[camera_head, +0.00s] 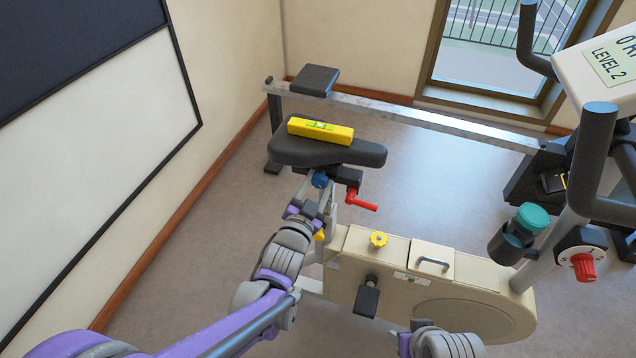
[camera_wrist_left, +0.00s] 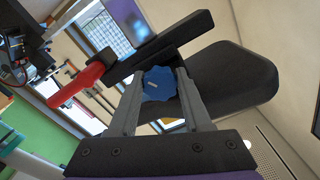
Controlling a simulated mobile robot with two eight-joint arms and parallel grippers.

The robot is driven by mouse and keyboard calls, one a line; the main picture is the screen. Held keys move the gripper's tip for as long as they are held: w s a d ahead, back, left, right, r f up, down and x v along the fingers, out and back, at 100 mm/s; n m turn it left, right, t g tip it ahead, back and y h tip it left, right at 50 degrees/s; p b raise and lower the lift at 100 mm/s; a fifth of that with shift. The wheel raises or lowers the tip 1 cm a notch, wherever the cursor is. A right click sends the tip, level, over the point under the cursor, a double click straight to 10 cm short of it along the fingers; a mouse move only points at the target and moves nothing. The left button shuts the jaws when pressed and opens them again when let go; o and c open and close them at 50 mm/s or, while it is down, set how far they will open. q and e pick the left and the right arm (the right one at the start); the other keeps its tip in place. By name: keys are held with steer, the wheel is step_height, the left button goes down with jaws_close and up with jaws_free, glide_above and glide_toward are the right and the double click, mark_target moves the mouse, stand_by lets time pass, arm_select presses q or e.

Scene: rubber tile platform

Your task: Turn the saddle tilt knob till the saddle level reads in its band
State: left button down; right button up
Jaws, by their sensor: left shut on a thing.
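The black saddle (camera_head: 350,153) sits on top of the cream exercise bike, with a yellow spirit level (camera_head: 320,131) lying on it. The level's green vial faces up; its bubble is too small to read against the band. The blue saddle tilt knob (camera_head: 320,180) is under the saddle. My left gripper (camera_head: 313,196) reaches up to it from below. In the left wrist view the blue knob (camera_wrist_left: 159,84) sits between the fingertips of my left gripper (camera_wrist_left: 160,92), which is shut on it. The saddle's underside (camera_wrist_left: 235,85) shows behind.
A red lever (camera_head: 360,202) sticks out just right of the blue knob, close to my left gripper. A metal rail (camera_head: 400,117) with a black seat runs behind. The wall is at left.

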arm_select(q)
steer(key=shift+c, duration=1.7)
jaws_free()
steer(key=shift+s, duration=0.1)
steer(key=v, duration=1)
steer(key=shift+s+a, duration=0.15)
steer(key=shift+s, duration=0.2)
